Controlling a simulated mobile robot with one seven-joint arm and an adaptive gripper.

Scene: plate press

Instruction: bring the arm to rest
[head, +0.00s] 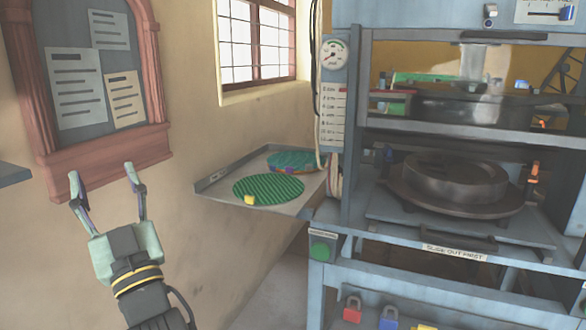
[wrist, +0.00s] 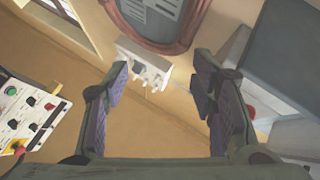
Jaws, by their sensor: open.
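My gripper (head: 107,185) is raised at the left of the head view, in front of the wall below the notice board. Its two fingers are spread apart with nothing between them. In the wrist view my gripper (wrist: 160,95) is also open and empty, facing the wall. Beyond the fingertips there is a small white wall fitting (wrist: 146,66) with hooks or switches; I cannot tell which. The fingers touch nothing that I can see.
The notice board (head: 155,85) hangs behind my gripper. A metal shelf (head: 225,203) holds green ridged discs (head: 268,188) and a small yellow block (head: 250,199). The blue press (head: 349,180) stands at the right. A control panel (wrist: 28,113) shows in the wrist view.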

